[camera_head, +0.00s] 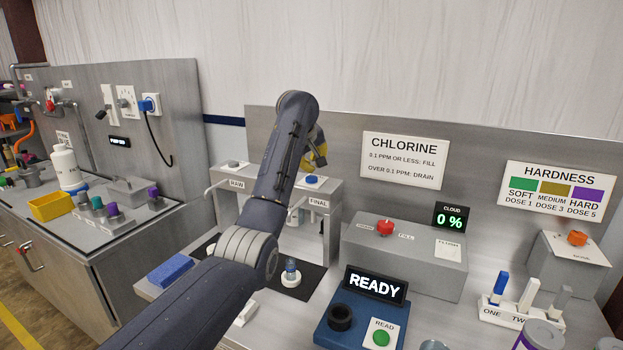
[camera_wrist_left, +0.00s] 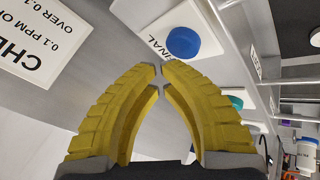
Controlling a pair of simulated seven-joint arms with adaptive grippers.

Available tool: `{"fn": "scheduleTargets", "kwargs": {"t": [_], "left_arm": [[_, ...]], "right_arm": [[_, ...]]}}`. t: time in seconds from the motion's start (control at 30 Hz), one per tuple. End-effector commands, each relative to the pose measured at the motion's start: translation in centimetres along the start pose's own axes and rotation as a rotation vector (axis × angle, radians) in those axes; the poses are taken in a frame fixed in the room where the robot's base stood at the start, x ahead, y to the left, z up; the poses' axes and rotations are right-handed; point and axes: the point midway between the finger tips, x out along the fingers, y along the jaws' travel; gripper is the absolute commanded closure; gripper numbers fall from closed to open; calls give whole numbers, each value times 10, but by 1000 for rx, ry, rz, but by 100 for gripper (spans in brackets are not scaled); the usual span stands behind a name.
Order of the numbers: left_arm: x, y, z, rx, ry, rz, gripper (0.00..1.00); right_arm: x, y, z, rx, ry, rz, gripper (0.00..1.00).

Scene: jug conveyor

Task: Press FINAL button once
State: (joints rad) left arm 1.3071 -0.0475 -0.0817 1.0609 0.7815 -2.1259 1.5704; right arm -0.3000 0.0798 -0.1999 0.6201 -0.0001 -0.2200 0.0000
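The FINAL button is a blue round cap on a white plate, on top of the grey tap unit (camera_head: 330,205). In the head view the blue button (camera_head: 312,180) shows just below my left gripper (camera_head: 318,158). In the left wrist view the blue button (camera_wrist_left: 184,43) lies just beyond the yellow fingertips, slightly right of them, with part of the word FINAL beside it. My left gripper (camera_wrist_left: 160,72) is shut and empty, its tips nearly meeting. I see no contact with the button. My right gripper is not in view.
The RAW button (camera_head: 233,163) is left of my arm on the same unit. A small vial (camera_head: 291,272) stands below the taps. A grey panel with a red button (camera_head: 385,227) and a READY meter (camera_head: 362,311) are to the right. The CHLORINE sign (camera_head: 418,161) is behind.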

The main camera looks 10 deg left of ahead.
Motion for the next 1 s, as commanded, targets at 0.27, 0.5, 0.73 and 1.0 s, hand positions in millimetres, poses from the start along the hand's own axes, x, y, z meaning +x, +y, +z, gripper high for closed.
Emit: {"fn": "scheduleTargets", "kwargs": {"t": [0.27,0.5,0.73,1.0], "left_arm": [[0,0,0,0,0,0,100],[0,0,0,0,0,0,100],[0,0,0,0,0,0,100],[0,0,0,0,0,0,100]], "right_arm": [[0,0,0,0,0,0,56],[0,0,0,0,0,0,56],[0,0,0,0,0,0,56],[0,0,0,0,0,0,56]]}}
